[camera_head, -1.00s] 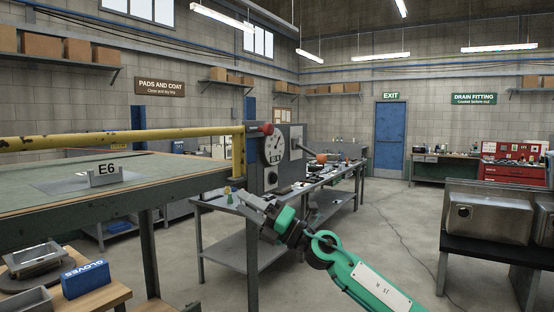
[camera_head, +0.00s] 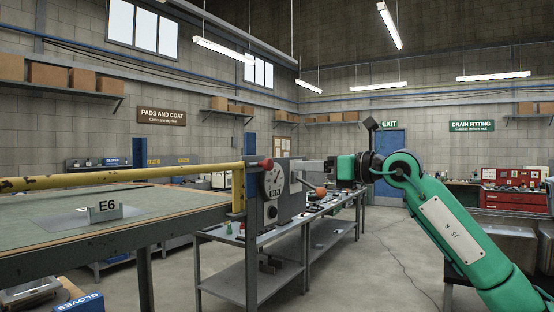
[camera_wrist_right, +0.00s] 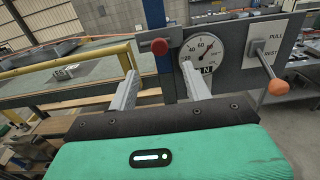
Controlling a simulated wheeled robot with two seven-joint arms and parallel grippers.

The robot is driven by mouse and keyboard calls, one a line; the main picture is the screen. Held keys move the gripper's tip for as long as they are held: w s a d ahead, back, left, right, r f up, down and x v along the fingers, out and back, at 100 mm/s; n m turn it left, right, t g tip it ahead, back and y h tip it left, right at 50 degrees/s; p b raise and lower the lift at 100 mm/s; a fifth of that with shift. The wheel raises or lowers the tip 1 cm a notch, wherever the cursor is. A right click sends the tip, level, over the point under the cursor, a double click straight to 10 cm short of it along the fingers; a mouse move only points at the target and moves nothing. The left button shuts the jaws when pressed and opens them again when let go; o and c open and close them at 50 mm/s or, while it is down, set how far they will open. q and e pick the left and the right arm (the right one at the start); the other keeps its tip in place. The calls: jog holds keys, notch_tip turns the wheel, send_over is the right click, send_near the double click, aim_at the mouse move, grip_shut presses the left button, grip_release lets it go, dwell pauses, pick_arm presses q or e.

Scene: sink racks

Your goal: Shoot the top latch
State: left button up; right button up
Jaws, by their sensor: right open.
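No part labelled as a latch can be made out. A grey panel (camera_head: 292,205) at the table's end carries a red knob (camera_head: 266,163), a white dial (camera_head: 274,181) and a lever with an orange ball (camera_head: 320,192). In the wrist view, the orange ball (camera_wrist_right: 279,87) is at the right, beside the words PULL and REST; the red knob (camera_wrist_right: 159,46) and dial (camera_wrist_right: 207,50) lie beyond the fingers. My right gripper (camera_head: 314,168) points left towards the panel. In the wrist view its two fingers (camera_wrist_right: 162,75) are apart with nothing between them. My left gripper is out of view.
A yellow bar (camera_head: 120,175) runs above the green table (camera_head: 50,235), which holds an E6 sign (camera_head: 104,210). A grey workbench (camera_head: 235,285) stands behind the panel. A blue gloves box (camera_head: 80,304) is at lower left. Open floor lies in the middle.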

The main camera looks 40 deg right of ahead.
aim_at(271, 163)
jog(key=p+x, duration=0.3)
jog(key=x, duration=0.6)
jog(key=shift+w+a, duration=0.15)
jog(key=shift+w, duration=0.15)
jog(key=shift+c, duration=0.4)
